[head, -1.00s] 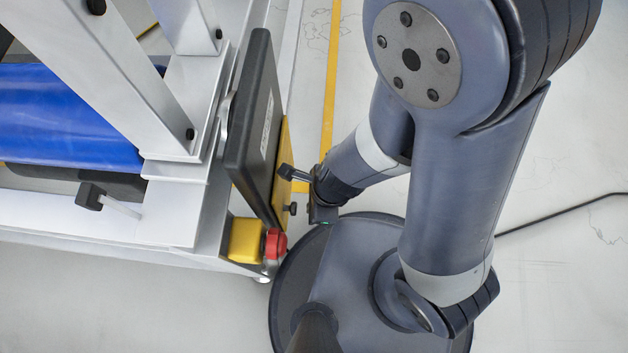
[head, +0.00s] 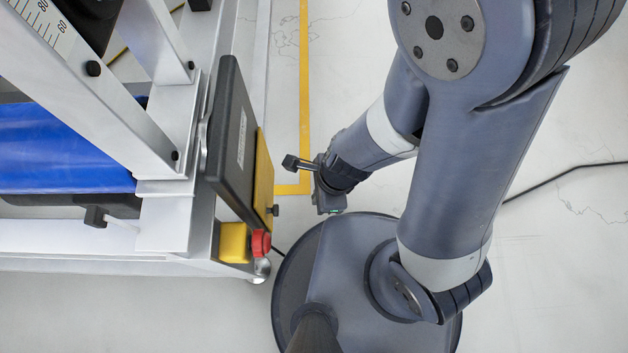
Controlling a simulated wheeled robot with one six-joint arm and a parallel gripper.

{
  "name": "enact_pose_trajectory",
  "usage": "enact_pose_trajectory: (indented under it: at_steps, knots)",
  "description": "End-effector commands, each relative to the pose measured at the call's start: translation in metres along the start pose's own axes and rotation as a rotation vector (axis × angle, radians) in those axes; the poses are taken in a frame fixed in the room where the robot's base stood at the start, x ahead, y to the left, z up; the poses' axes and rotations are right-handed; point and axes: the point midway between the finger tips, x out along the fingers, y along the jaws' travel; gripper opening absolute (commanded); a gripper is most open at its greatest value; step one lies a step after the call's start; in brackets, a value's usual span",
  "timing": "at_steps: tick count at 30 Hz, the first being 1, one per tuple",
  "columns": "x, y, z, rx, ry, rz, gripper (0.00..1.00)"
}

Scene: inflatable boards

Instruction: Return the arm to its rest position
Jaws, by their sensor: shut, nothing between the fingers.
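My arm is folded over my round base. Its forearm reaches down and left to my gripper (head: 291,162), a small dark tip on a short metal stem, pointing left. The fingers look shut, with nothing held. The tip is just right of a control box with a dark casing (head: 228,125) and a yellow face (head: 263,180). A narrow strip of floor shows between the tip and the box, so they look apart in this view.
A red button on a yellow housing (head: 234,242) sits low on the silver machine frame (head: 160,225). Blue sheet material (head: 60,150) lies within the frame. A yellow floor line (head: 304,90) runs behind the gripper. A black cable (head: 560,175) lies on open floor at right.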

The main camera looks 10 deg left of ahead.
Motion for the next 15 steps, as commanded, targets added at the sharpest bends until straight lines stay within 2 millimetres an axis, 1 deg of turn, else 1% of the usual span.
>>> enact_pose_trajectory:
  at_steps: [1,5,9,15]
  knots:
    - [-0.010,0.000,0.001,0.001,-0.001,0.000,0.00]
    - [-0.018,0.001,0.000,0.001,0.000,0.000,0.00]
    - [-0.022,0.001,0.000,0.002,0.000,0.000,0.00]
    - [-0.021,0.001,0.000,0.002,0.000,0.000,0.00]
